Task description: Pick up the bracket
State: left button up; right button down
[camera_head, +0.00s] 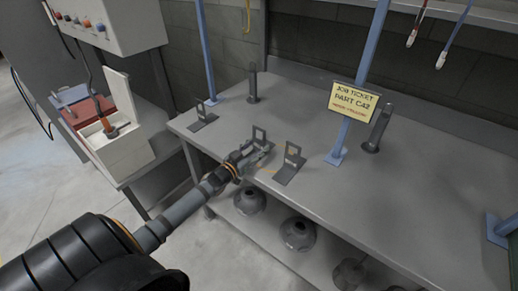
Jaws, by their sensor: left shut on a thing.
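My left gripper (256,154) reaches in from the lower left over the front edge of the grey table. It is shut on a dark grey bracket (260,135), whose upright plate with a window shows just beyond the fingers. The fingers hide its lower part, and I cannot tell whether it is clear of the tabletop. A similar bracket (290,163) stands on the table just right of the gripper. Another bracket (203,118) stands farther left near the table's left edge. My right gripper is not in view.
The grey table (420,190) has a clear right half. A yellow job ticket sign (354,102) hangs by a blue post. Dark posts (252,85) stand on the table. Dark hoods (298,233) sit on the shelf below. A white box (118,140) stands at left.

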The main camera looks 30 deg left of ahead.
pick_arm(q)
grip_shut()
jog(key=shift+r, duration=0.25)
notch_tip(320, 180, up, 10)
jog(key=p, duration=0.8)
